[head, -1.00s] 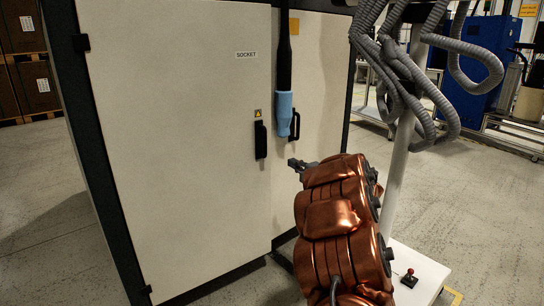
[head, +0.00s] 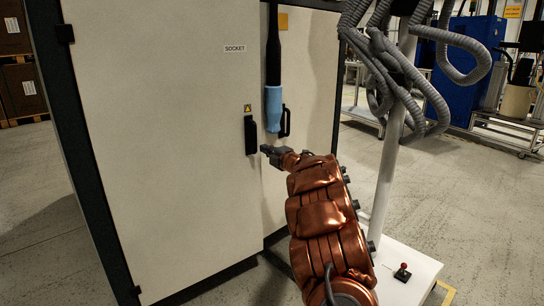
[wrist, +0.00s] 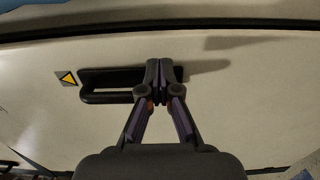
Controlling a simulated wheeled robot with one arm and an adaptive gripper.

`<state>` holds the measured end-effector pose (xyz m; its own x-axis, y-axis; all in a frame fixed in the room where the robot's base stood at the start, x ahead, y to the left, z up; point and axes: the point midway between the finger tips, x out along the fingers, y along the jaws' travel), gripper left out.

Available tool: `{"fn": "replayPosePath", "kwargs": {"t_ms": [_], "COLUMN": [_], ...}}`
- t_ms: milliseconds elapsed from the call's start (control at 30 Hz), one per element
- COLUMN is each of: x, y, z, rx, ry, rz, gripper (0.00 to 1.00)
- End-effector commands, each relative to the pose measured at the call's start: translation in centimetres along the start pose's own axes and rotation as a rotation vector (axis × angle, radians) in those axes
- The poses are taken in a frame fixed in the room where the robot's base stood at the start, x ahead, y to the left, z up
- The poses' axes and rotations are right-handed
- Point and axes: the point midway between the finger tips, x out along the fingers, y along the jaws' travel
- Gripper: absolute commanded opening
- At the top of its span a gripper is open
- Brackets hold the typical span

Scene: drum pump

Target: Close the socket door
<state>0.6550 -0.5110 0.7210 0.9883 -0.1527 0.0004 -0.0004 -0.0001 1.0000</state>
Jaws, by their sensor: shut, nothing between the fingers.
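The socket door (head: 170,150) is the large pale cabinet panel marked SOCKET in the head view; it also fills much of the wrist view (wrist: 240,100). Its lower right corner looks slightly forward of the panel beside it, but I cannot tell how wide any gap is. Its black handle (head: 251,136) is upright near its right edge, and shows in the wrist view (wrist: 105,98) too. My gripper (head: 266,150) is shut and empty, just right of the handle's lower part. In the wrist view its fingertips (wrist: 160,64) are at the handle's lower end; contact is unclear.
A second pale panel (head: 310,100) with its own black handle (head: 286,122) lies to the right, partly behind a hanging black and blue tube (head: 273,100). Grey hoses (head: 400,80) hang at upper right. Floor (head: 45,215) at left is clear.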

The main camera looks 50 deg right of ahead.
Motion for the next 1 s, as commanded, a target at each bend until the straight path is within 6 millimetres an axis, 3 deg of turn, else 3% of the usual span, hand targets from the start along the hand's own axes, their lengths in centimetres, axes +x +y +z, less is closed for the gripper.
{"fn": "replayPosePath", "kwargs": {"t_ms": [400,1000], "x": [2.9,3.4], "y": [-0.1,0.1], "z": [0.0,0.0], "rx": [0.000,0.000], "ry": [0.001,0.000], "rz": [0.001,0.000], "gripper": [0.00,0.00]}}
